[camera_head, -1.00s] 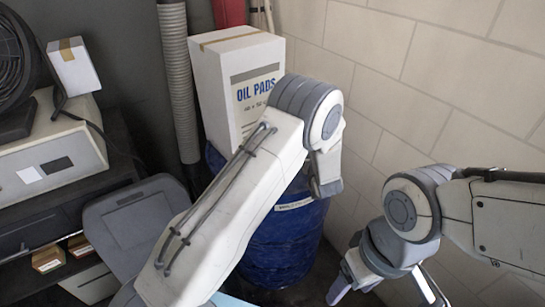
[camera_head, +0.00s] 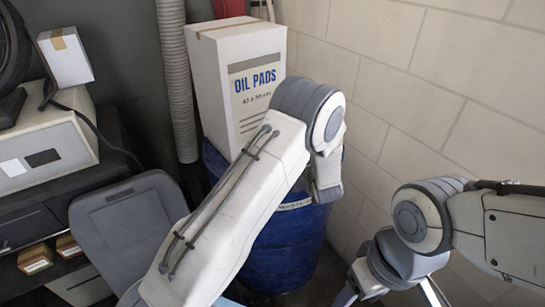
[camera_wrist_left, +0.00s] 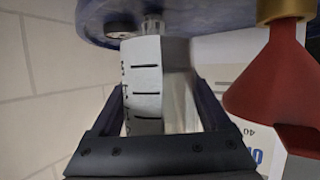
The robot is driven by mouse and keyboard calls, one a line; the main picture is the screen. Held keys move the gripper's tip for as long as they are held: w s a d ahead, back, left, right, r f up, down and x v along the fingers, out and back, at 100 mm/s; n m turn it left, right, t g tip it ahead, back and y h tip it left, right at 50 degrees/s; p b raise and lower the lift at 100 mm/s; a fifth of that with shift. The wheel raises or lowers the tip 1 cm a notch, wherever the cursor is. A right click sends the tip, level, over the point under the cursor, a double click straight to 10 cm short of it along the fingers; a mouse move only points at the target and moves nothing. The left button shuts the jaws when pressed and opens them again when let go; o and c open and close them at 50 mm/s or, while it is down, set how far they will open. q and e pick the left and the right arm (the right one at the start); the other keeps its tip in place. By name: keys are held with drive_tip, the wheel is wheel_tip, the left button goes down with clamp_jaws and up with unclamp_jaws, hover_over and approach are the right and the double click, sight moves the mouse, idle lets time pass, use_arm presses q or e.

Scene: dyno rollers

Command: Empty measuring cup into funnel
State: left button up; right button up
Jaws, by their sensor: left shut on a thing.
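In the left wrist view my left gripper (camera_wrist_left: 160,100) is shut on a whitish measuring cup (camera_wrist_left: 145,80) with black graduation marks. A red funnel (camera_wrist_left: 265,85) is beside the cup to the right, apart from it, its narrow end at a brass collar (camera_wrist_left: 284,10). The wrist picture appears upside down, since the box lettering is inverted. In the head view my left forearm crosses the middle; its gripper, the cup and the funnel are hidden. My right gripper (camera_head: 392,292) is at the bottom, its fingers spread and partly cut off; nothing shows between them.
A blue drum (camera_head: 285,240) stands behind my left arm; its top (camera_wrist_left: 190,18) shows in the wrist view. A grey ribbed hose (camera_head: 178,80), grey panel (camera_head: 125,225) and shelves are left. A tiled wall is right.

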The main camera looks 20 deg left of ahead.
use_arm(q)
drive_tip(key=shift+s+a+r+n+h, duration=0.15)
drive_tip(key=shift+r+n, duration=0.1)
drive_tip(key=shift+r, duration=0.4)
drive_tip(key=shift+a+r+n+h, duration=0.1)
drive_tip(key=shift+a+r+n, duration=0.1)
drive_tip(key=shift+r, duration=0.4)
drive_tip(key=shift+s+a+r+n+h, duration=0.15)
drive_tip(key=shift+r+n, duration=0.1)
drive_tip(key=shift+r, duration=0.4)
drive_tip(key=shift+a+r+h+b, duration=0.2)
drive_tip(key=shift+r+h+b, duration=0.1)
drive_tip(key=shift+b, duration=0.05)
drive_tip(key=a+r+n+t+h+b, duration=0.1)
drive_tip(key=n+b, duration=0.1)
drive_tip(key=r+n+h+b, duration=0.1)
drive_tip(key=n+b, duration=0.1)
drive_tip(key=a+r+n+t+h+b, duration=0.1)
drive_tip(key=r+n+b, duration=0.1)
drive_tip(key=n, duration=0.1)
drive_tip(key=shift+s+a+t+h, duration=0.3)
drive_tip(key=shift+s+h, duration=0.1)
drive_tip(key=shift+a+r+n+t+h, duration=0.15)
drive_tip(key=shift+r+n+t+h, duration=0.25)
drive_tip(key=shift+n, duration=0.3)
